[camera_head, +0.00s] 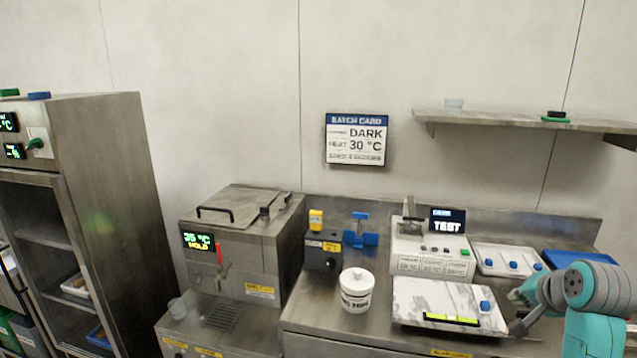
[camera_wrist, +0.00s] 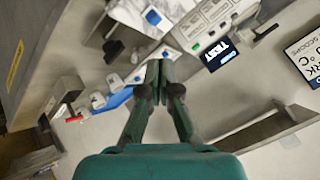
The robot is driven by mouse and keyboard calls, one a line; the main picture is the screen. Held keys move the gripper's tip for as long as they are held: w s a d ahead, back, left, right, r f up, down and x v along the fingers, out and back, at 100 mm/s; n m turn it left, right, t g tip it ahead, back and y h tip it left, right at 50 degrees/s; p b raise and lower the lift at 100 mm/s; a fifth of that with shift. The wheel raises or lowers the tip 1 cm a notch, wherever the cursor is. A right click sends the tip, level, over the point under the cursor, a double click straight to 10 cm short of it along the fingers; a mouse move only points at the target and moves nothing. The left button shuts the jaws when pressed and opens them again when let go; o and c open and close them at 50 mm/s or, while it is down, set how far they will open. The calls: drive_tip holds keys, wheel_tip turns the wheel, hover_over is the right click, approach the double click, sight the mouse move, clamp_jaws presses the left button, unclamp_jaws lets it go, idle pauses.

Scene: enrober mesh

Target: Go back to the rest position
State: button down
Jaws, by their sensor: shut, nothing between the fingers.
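My teal arm is at the right side of the head view, in front of the bench's right end. My gripper shows in the wrist view (camera_wrist: 162,82), with its dark green fingers together and nothing between them. In the head view the gripper (camera_head: 518,325) hangs low near the right front of the marble slab, partly hidden by the arm. In the wrist view the fingertips overlap the edge of a white tray in the picture; I cannot tell the gap.
A marble slab (camera_head: 415,300), a white tub (camera_head: 356,290) and a tester with a TEST display (camera_head: 447,222) stand on the steel bench. A melter (camera_head: 235,240) is at left. A white tray (camera_head: 490,257) and a blue tray (camera_head: 580,258) lie at right. A shelf (camera_head: 520,121) hangs above.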

drive_tip(key=s+a+f+n+t, duration=0.1)
drive_tip(key=s+a+f, duration=0.3)
drive_tip(key=f, duration=0.5)
drive_tip(key=s+a+f+n, duration=0.1)
drive_tip(key=s+a+f, duration=0.1)
drive_tip(key=a+f, duration=0.55)
drive_tip(key=s+a+f+n+t, duration=0.2)
drive_tip(key=s+a+f, duration=0.4)
drive_tip(key=s+f, duration=0.45)
drive_tip(key=s+a+n+t, duration=0.1)
drive_tip(key=s+a+n, duration=0.35)
drive_tip(key=s, duration=1.25)
drive_tip(key=s+a+r+n+t, duration=0.1)
drive_tip(key=s+r, duration=0.3)
drive_tip(key=s, duration=0.4)
drive_tip(key=s+a+r+n+y, duration=0.1)
drive_tip(key=s+a+r, duration=0.2)
drive_tip(key=s, duration=0.4)
drive_tip(key=shift+s+a+r+t+y, duration=0.3)
drive_tip(key=shift+s+r+t, duration=0.1)
drive_tip(key=shift+r, duration=0.35)
